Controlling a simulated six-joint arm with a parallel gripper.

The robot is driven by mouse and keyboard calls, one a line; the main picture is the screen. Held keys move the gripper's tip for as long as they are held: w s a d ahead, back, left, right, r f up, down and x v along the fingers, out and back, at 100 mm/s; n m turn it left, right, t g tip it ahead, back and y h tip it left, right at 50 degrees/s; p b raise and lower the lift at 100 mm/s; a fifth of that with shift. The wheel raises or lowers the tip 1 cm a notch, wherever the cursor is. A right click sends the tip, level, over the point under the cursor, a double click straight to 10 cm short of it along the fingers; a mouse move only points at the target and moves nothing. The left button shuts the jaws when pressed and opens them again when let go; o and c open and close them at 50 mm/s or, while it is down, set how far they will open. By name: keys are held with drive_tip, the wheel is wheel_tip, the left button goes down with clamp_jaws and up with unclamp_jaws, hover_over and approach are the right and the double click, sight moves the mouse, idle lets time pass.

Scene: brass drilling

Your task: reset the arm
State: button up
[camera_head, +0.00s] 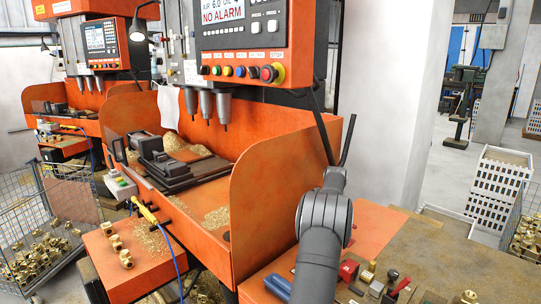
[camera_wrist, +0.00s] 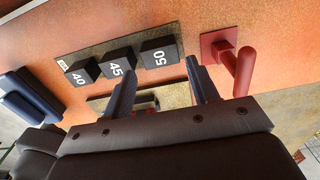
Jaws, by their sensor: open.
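My arm (camera_head: 322,240) rises from the bottom of the head view, in front of the orange drilling machine (camera_head: 270,200). I cannot make out my gripper's fingertips clearly there. In the wrist view my gripper (camera_wrist: 160,88) is open, with two dark fingers apart and nothing held between them. Beyond the fingers, black blocks marked 40 (camera_wrist: 82,71), 45 (camera_wrist: 118,62) and 50 (camera_wrist: 160,52) sit in a row on a plate. A red bent handle (camera_wrist: 243,70) on a square base stands to their right.
A blue object (camera_wrist: 35,95) lies left of the blocks. A control panel (camera_head: 245,45) overhangs the machine. Brass pieces sit on an orange shelf (camera_head: 150,268) and in a wire basket (camera_head: 40,215).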

wheel_tip(320, 180, down, 4)
drive_tip(key=shift+r, duration=0.35)
wheel_tip(320, 180, up, 3)
drive_tip(key=shift+r, duration=0.2)
drive_tip(key=s+d+r, duration=0.7)
drive_tip(key=s+d, duration=0.1)
drive_tip(key=s, duration=1.2)
drive_tip(key=f, duration=1)
drive_tip(key=shift+w+a+f, duration=0.15)
drive_tip(key=shift+w+f, duration=0.05)
drive_tip(key=shift+r, duration=0.7)
drive_tip(key=shift+f, duration=0.1)
